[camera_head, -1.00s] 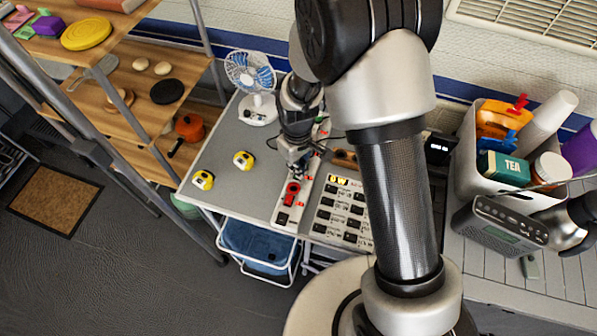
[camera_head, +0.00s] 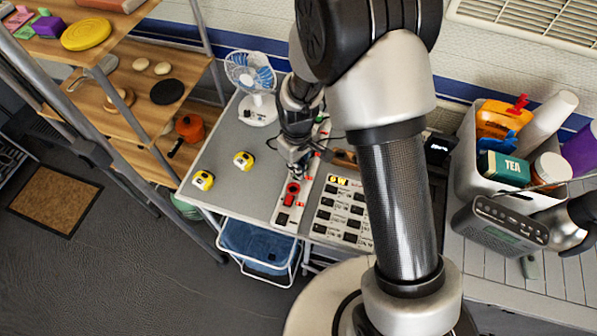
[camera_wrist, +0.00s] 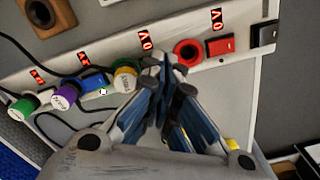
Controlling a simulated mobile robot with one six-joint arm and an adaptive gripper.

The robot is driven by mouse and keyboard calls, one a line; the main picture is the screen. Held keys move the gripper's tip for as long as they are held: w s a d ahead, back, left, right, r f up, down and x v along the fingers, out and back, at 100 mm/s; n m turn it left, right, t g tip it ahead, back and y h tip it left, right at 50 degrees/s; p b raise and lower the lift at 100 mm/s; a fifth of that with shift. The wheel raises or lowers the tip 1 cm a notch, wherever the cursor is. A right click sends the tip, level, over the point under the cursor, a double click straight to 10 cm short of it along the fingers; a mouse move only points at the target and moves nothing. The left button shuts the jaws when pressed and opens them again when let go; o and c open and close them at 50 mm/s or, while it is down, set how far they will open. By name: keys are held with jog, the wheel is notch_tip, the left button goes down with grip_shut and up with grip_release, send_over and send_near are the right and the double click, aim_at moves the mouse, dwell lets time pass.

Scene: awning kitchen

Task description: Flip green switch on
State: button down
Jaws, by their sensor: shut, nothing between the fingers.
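A long pale panel (camera_wrist: 285,12) with coloured sockets and switches crosses the wrist view; in the head view the panel (camera_head: 279,221) lies on the grey table. My gripper (camera_wrist: 165,66) is shut and empty, with its tips over the panel between a green-and-yellow socket with a white plug (camera_wrist: 125,77) and a red round socket (camera_wrist: 187,52). I cannot make out a green switch clearly; the fingertips cover the spot beside the green-and-yellow socket. A red switch (camera_wrist: 220,45) and a blue switch (camera_wrist: 94,82) are visible. In the head view my gripper (camera_head: 297,172) is above the panel.
A green plug (camera_wrist: 22,108), a purple plug (camera_wrist: 65,95) and dark cables lie left of the fingers. A black switch (camera_wrist: 263,33) is at the panel's end. A fan (camera_head: 254,85) stands behind.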

jog(key=shift+f+b, duration=0.8)
jog(key=shift+f, duration=0.3)
dwell(0.3)
jog(key=shift+r+p, duration=2.6)
jog(key=shift+r, duration=0.9)
jog(key=shift+r, duration=0.1)
